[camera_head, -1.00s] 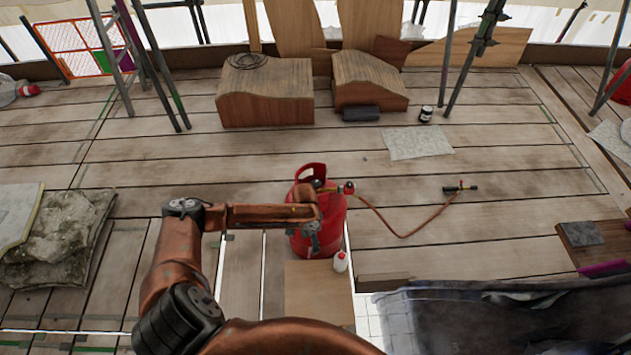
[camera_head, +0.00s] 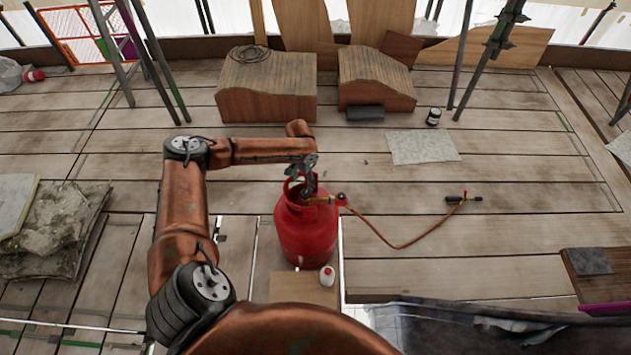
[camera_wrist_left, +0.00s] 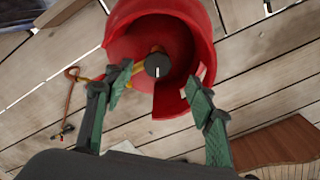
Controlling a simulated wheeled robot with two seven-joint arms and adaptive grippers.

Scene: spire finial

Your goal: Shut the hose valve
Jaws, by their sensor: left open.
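A red gas cylinder (camera_head: 306,236) stands upright on the plank deck in the middle of the head view. Its open collar and top show in the left wrist view (camera_wrist_left: 185,20). A dark round valve knob (camera_wrist_left: 158,66) with a white mark sits inside the collar. An orange hose (camera_head: 400,243) runs from the cylinder's top to a torch (camera_head: 463,198) lying on the planks. My left gripper (camera_head: 302,178) is over the top of the cylinder. In the left wrist view its green fingers (camera_wrist_left: 160,88) are spread apart, with the knob beyond and between them. My right gripper is not seen.
A small white bottle (camera_head: 327,275) stands in front of the cylinder by a plywood board (camera_head: 290,290). Wooden blocks (camera_head: 266,88) stand behind, with scaffold poles (camera_head: 150,60) at the left. Planks right of the cylinder are mostly clear.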

